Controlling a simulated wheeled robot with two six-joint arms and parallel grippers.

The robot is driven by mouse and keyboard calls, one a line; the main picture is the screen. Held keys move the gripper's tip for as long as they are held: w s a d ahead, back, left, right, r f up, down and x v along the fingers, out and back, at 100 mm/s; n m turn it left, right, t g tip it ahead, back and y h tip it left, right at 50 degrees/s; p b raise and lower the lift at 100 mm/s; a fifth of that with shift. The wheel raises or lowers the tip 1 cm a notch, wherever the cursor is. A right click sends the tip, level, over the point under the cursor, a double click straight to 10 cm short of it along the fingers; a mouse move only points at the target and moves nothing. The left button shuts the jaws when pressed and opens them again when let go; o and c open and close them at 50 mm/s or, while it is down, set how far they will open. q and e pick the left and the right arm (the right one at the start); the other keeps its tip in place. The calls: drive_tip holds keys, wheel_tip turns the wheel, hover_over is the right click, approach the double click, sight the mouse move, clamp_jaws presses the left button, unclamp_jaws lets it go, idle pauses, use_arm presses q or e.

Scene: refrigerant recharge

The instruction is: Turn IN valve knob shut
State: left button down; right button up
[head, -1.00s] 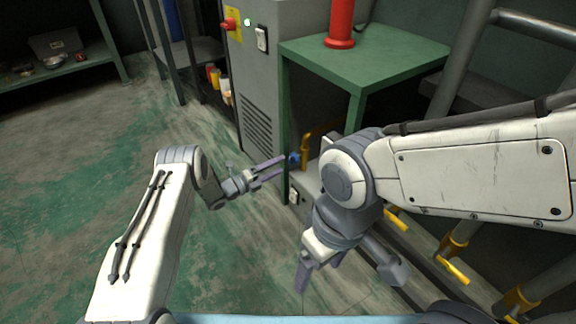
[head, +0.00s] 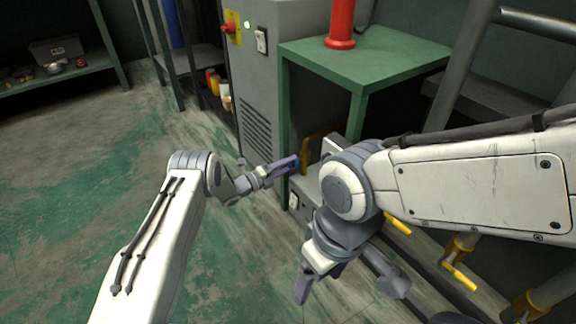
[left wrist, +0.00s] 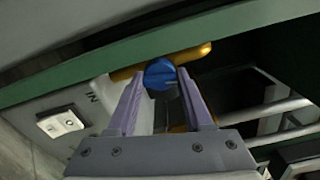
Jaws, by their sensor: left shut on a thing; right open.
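The IN valve knob (left wrist: 160,74) is blue and round, in the left wrist view between the tips of my left gripper (left wrist: 160,92). The marking "IN" shows on the pale panel to its left. My left gripper is shut on the knob. In the head view my left gripper (head: 292,164) reaches to the green table's front leg, and its fingers hide the knob there. My right gripper (head: 318,285) is open and empty, pointing down in front of the low unit.
The green table (head: 365,55) with a red cylinder (head: 341,24) stands above the low unit. A yellow pipe (left wrist: 195,52) runs behind the knob. A white rocker switch (left wrist: 60,122) is on the panel. A grey cabinet (head: 255,90) stands to the left. Open floor lies left.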

use_arm(q)
drive_tip(key=shift+n, duration=1.3)
drive_tip(key=shift+c, duration=1.5)
unclamp_jaws()
drive_tip(key=p+v, duration=0.5)
drive_tip(key=v, duration=0.5)
drive_tip(key=shift+s+a, duration=0.2)
drive_tip(key=shift+a, duration=0.05)
